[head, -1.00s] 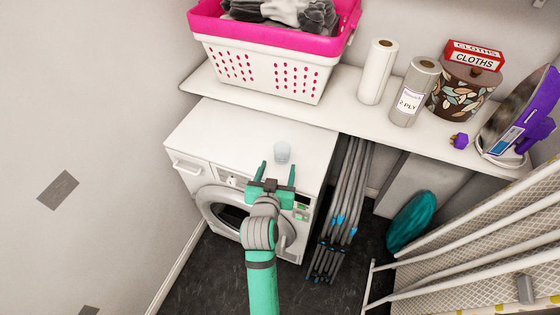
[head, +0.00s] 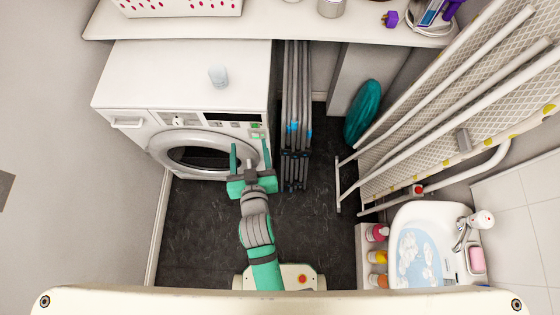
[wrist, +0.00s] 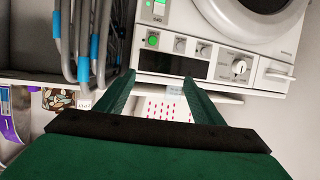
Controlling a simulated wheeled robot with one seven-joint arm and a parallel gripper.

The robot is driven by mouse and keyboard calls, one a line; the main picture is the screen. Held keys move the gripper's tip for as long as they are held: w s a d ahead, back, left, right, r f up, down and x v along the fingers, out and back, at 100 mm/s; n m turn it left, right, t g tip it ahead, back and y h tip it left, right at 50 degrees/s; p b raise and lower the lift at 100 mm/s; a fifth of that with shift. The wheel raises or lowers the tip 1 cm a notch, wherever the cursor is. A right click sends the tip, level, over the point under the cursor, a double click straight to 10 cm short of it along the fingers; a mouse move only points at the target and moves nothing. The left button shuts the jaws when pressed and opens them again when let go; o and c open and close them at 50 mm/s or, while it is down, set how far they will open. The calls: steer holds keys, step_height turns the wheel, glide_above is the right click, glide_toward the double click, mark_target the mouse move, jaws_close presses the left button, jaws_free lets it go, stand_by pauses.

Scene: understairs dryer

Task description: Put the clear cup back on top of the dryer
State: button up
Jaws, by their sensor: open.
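The clear cup (head: 218,75) stands upright on top of the white dryer (head: 150,70), near the middle of its top. Nothing touches it. My gripper (head: 250,145) is open and empty, in front of the dryer's front face and apart from the cup. In the wrist view, the two green fingers (wrist: 158,78) are spread with nothing between them. The dryer's control panel (wrist: 215,60) appears upside down beyond them. I cannot make out the cup clearly in the wrist view.
A shelf (head: 270,27) runs behind the dryer. Folded grey poles (head: 295,110) stand to its right. An ironing board (head: 450,90) leans at the right, above a sink (head: 400,220). The dark floor (head: 200,225) in front of the dryer is clear.

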steer(key=s+d+r, duration=0.1)
steer(key=s+d, duration=0.2)
steer(key=s, duration=0.4)
steer(key=s+d+r+m+h, duration=0.1)
steer(key=s+d, duration=0.2)
steer(key=s, duration=0.5)
steer(key=s+d+r+m+t+h, duration=0.1)
steer(key=s+d, duration=0.2)
steer(key=s, duration=0.4)
steer(key=shift+s, duration=0.15)
steer(key=shift+d, duration=0.1)
steer(key=shift+c, duration=0.3)
